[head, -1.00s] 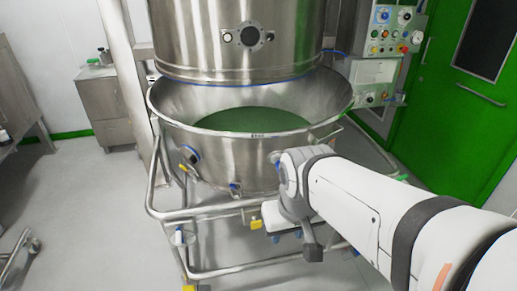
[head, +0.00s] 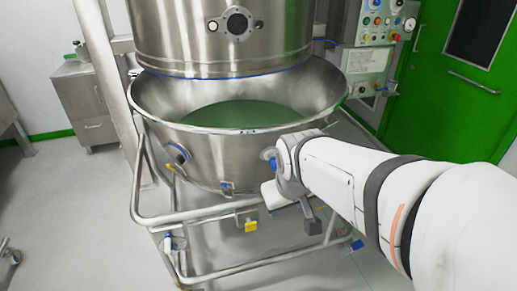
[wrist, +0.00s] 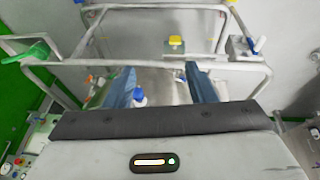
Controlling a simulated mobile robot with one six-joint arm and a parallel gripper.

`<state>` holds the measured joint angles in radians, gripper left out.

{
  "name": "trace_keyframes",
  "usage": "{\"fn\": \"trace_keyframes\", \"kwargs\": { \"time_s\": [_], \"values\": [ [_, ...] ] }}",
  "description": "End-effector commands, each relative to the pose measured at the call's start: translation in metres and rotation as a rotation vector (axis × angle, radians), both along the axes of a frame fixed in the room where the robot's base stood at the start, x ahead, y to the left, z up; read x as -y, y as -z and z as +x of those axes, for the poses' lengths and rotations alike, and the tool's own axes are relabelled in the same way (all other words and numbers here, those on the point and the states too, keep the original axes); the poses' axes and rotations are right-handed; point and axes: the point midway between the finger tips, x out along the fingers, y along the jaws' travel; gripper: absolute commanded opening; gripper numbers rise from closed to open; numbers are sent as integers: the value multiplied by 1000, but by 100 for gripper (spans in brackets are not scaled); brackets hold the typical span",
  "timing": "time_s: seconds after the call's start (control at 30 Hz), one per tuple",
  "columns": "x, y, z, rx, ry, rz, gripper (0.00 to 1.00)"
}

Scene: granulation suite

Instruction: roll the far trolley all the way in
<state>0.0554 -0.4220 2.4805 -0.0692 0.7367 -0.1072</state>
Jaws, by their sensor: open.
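The far trolley (head: 180,218) is a tubular steel frame carrying a wide steel bowl (head: 215,155) with green material in it. The bowl stands below the large steel vessel (head: 230,45), with a visible gap between the bowl's rim and the vessel's lower edge. My gripper (wrist: 165,85) is at the trolley's near side; its two blue fingers are apart in the wrist view. A trolley rail (wrist: 110,64) crosses by the fingertips; I cannot tell whether they touch it. In the head view my arm hides the trolley's right front part, and the fingers are not clear.
A control panel (head: 372,55) is at the right of the vessel, before a green door (head: 455,110). A steel cabinet (head: 85,95) stands at the back left. Part of another frame (head: 8,262) shows at the left edge. The floor left of the trolley is clear.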

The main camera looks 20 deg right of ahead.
Motion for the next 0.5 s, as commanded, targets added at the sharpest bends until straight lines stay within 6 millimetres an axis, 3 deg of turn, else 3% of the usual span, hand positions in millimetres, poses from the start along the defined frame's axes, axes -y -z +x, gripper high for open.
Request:
{"fn": "trace_keyframes", "kwargs": {
  "time_s": [0.03,0.3,0.5],
  "values": [
    [11,34,18,35,-35,-40,50],
    [78,126,125,294,-358,-363,50],
    [119,192,188,460,-610,-614,50]
  ]
}}
